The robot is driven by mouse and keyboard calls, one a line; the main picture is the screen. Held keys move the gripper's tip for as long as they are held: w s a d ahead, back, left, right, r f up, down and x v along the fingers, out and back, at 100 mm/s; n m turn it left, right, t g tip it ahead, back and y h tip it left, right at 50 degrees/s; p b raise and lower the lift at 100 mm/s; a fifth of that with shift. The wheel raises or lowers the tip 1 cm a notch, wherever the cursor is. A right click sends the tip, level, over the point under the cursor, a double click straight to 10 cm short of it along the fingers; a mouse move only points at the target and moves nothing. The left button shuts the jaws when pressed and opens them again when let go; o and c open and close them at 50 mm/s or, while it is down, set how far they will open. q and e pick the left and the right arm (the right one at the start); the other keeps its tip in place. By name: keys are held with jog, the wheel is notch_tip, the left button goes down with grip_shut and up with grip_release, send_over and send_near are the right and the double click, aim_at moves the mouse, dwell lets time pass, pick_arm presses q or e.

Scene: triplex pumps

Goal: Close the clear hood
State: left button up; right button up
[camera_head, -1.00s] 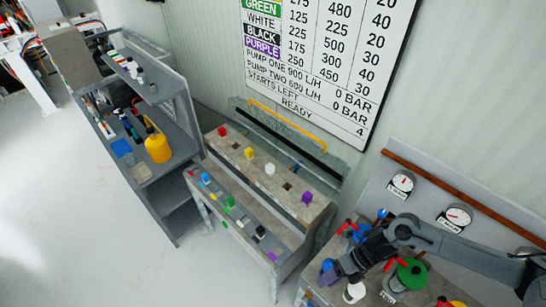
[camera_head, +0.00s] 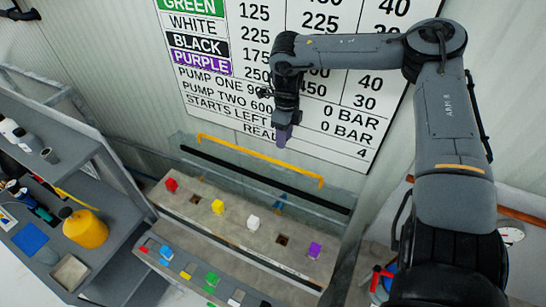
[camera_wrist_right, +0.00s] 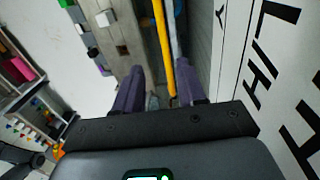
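The clear hood (camera_head: 325,207) stands raised along the back of the middle bench, against the wall. It is a see-through panel with a black strip (camera_head: 233,166) and a yellow handle bar (camera_head: 262,160). My right gripper (camera_head: 283,138) is above the bar, in front of the wall sign, with its purple fingers pointing down. In the right wrist view my right gripper (camera_wrist_right: 160,97) is open, and the yellow bar (camera_wrist_right: 162,45) shows in the gap between the fingers. They look apart from the bar in the head view. My left gripper is not in view.
The bench top (camera_head: 190,207) holds red, yellow, white and purple blocks and two empty square holes. A lower front ledge has more coloured blocks. A grey shelf unit with a yellow jug (camera_head: 85,228) stands at left. The wall sign (camera_head: 330,90) is close behind my gripper.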

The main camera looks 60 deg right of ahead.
aim_at(281, 163)
jog(key=f, duration=1)
jog(key=shift+w+a+f, duration=0.2)
jog(key=shift+w, duration=0.05)
jog(key=shift+c, duration=0.3)
grip_shut()
